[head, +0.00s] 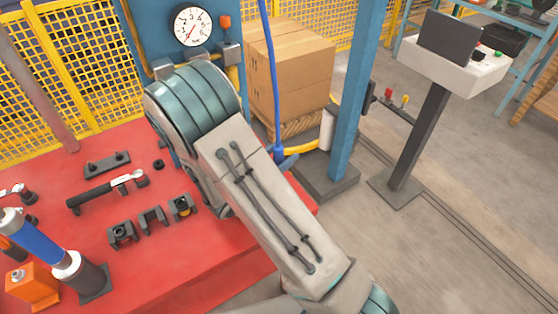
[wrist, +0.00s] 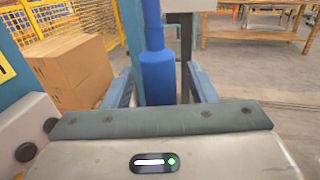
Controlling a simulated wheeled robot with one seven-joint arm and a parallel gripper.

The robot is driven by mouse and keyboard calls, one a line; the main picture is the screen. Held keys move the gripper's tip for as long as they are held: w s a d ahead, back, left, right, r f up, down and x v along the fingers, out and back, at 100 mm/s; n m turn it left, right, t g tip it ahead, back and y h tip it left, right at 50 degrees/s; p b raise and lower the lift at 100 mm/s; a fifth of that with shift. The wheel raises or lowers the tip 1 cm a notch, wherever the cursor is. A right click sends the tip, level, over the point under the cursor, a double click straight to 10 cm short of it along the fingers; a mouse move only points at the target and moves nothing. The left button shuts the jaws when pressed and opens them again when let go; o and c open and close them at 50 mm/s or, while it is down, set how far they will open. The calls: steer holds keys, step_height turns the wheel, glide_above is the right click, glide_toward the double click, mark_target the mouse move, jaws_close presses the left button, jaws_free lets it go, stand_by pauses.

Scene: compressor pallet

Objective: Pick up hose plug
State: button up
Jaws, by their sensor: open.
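The hose plug (wrist: 157,75) is a thick blue cylinder that stands upright in the wrist view, with a narrower blue neck above it. My gripper (wrist: 160,80) is open, with one blue finger on each side of the plug. A gap shows on the right side; on the left the finger and plug look close, and I cannot tell if they touch. In the head view a blue hose (head: 268,78) hangs down beside the cardboard box. Its lower end is beside a blue finger of mine, and my arm hides most of the gripper.
A cardboard box (head: 290,70) on a wooden pallet stands behind. A blue post (head: 355,90) rises close on the right, with a control console (head: 455,62) beyond. A red table (head: 180,255) on the left holds tools and clips.

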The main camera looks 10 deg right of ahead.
steer(key=shift+w+d, duration=0.25)
steer(key=shift+d, duration=0.1)
jaws_close()
steer(key=shift+r, duration=0.15)
